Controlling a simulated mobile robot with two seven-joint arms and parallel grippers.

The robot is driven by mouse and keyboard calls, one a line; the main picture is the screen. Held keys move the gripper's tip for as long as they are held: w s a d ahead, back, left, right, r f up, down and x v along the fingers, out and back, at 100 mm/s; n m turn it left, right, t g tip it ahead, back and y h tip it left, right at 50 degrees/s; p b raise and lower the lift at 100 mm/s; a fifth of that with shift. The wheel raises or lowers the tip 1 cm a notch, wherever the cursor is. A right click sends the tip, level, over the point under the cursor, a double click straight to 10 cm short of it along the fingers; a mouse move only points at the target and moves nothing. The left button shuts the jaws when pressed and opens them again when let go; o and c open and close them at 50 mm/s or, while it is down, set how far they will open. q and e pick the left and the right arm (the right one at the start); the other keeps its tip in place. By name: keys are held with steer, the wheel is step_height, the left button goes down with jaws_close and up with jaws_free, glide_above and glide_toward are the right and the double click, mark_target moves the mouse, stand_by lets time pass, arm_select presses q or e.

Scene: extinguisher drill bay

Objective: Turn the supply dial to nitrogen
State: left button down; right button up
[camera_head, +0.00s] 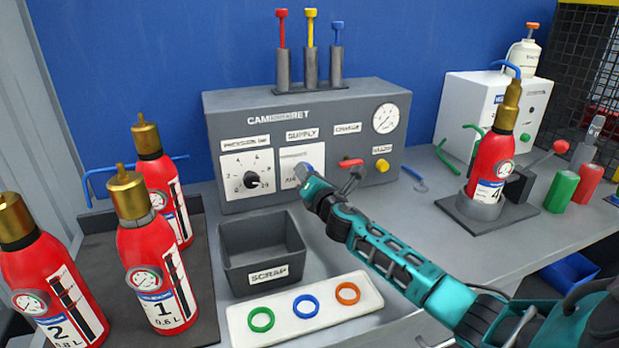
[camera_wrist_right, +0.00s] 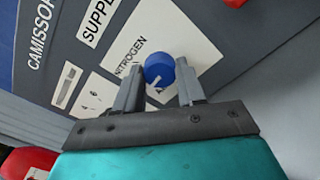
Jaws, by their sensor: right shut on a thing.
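The grey supply cabinet (camera_head: 232,122) stands at the back of the bench. Its white SUPPLY plate (camera_head: 289,160) carries the blue supply dial (camera_head: 299,172), mostly hidden behind my right gripper (camera_head: 307,178) in the head view. In the right wrist view the round blue dial (camera_wrist_right: 159,68) sits between the two fingers of my right gripper (camera_wrist_right: 158,84), which is shut on it. The word NITROGEN (camera_wrist_right: 130,57) reads on the plate beside the dial. A small pale mark shows on the dial; which label it points at I cannot tell. My left gripper is out of view.
A pressure dial (camera_head: 251,180) sits left of the plate; a red lever (camera_head: 351,163) and yellow button (camera_head: 382,165) sit right. Below are a SCRAP bin (camera_head: 236,242) and a white ring tray (camera_head: 370,290). Red extinguishers (camera_head: 157,275) stand left; extinguisher 4 (camera_head: 489,165) stands right.

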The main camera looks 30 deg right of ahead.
steer(key=shift+m, duration=5)
steer(key=o, duration=1)
steer(key=shift+o, duration=0.2)
steer(key=v, duration=1.3)
steer(key=shift+d+f, duration=0.1)
